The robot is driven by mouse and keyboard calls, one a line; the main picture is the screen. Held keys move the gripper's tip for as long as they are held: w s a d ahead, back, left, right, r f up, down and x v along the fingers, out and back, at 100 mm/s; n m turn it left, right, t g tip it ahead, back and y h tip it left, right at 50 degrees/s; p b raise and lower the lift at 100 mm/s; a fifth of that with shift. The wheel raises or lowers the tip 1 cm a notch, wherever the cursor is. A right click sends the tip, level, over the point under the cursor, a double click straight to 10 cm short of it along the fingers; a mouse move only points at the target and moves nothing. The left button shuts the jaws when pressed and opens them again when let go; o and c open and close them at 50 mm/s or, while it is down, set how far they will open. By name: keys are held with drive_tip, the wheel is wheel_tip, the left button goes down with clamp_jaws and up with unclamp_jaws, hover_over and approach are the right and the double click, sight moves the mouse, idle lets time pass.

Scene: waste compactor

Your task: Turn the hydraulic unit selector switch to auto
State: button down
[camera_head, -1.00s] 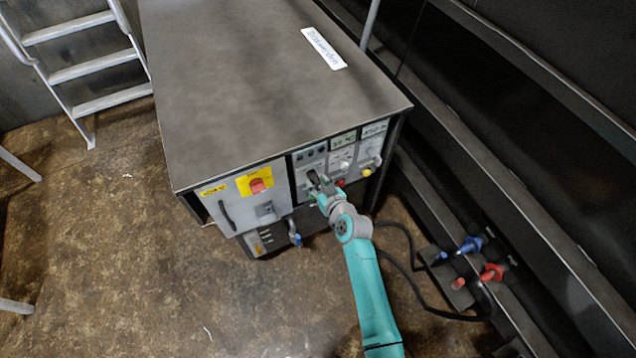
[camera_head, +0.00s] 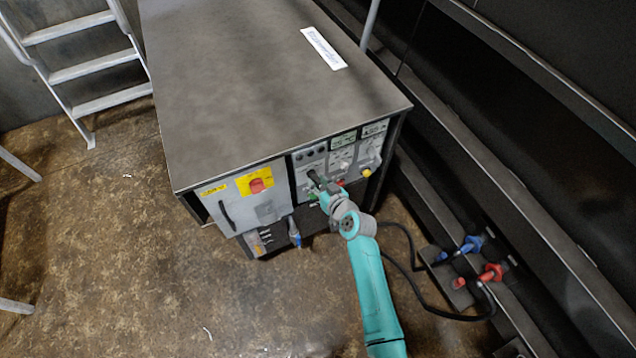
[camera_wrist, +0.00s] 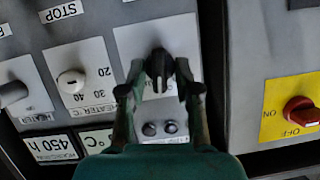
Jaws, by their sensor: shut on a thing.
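The black selector knob (camera_wrist: 160,65) sits on a light plate at the upper middle of the wrist view, with two small dark round parts below it. My gripper (camera_wrist: 160,90) has its two fingers on either side of the knob and is shut on it. The fingers partly cover the plate, and any position labels around the knob cannot be read. In the head view my gripper (camera_head: 316,180) is at the front panel of the hydraulic unit (camera_head: 270,70), and it hides the knob there.
A red rotary switch (camera_wrist: 300,110) on a yellow plate lies to the right in the wrist view. A white heater dial (camera_wrist: 71,82) and another knob (camera_wrist: 14,94) lie to the left. Blue (camera_head: 472,244) and red (camera_head: 492,272) fittings with hoses are right of the arm.

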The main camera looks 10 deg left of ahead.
drive_tip(key=shift+w+d+f+m+g+y, duration=0.15)
drive_tip(key=shift+m+g+y, duration=0.25)
drive_tip(key=shift+m+y, duration=0.6)
drive_tip(key=shift+d+m+y, duration=0.15)
drive_tip(key=shift+m+y, duration=0.45)
drive_tip(key=shift+m, duration=0.9)
drive_tip(key=shift+g, duration=0.3)
drive_tip(key=c, duration=1.2)
unclamp_jaws()
drive_tip(key=v, duration=1.2)
drive_tip(key=shift+f, duration=0.1)
drive_tip(key=shift+f, duration=0.1)
